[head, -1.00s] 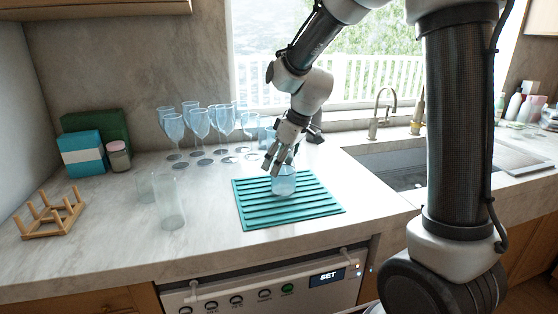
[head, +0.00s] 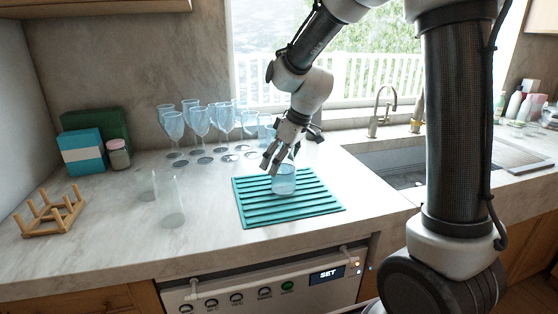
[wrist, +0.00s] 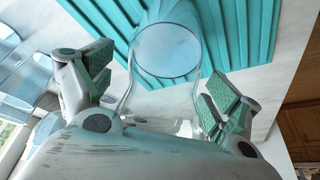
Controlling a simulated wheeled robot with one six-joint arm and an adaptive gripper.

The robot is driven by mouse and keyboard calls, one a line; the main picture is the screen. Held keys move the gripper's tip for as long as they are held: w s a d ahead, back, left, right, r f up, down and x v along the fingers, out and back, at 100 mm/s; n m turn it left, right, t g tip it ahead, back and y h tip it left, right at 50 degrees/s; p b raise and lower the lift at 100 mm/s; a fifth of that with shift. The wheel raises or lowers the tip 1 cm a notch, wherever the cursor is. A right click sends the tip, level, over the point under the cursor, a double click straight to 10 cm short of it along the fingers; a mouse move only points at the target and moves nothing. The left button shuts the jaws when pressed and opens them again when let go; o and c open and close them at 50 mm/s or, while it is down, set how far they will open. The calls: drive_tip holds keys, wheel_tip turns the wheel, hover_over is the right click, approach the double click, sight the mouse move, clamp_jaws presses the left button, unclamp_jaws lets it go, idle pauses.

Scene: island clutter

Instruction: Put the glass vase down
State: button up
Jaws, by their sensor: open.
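The glass vase (head: 284,182) is clear with a bluish tint and stands upright on the teal ribbed mat (head: 252,216) on the counter. In the wrist view the vase (wrist: 166,62) lies between the two spread fingers, with its round base against the mat (wrist: 262,30). My gripper (head: 272,161) is at the vase's upper part, and its fingers partly hide the neck in the head view. In the wrist view my gripper (wrist: 160,82) is open, with gaps between its pads and the glass.
Several wine glasses (head: 198,122) stand behind and left of the mat. Two clear tumblers (head: 171,203), a wooden peg rack (head: 52,213), a jar (head: 118,155) and a blue box (head: 82,153) are further left. The sink (head: 395,168) is right.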

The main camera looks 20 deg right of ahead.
drive_tip(key=v, duration=1.2)
drive_tip(key=shift+w, duration=0.1)
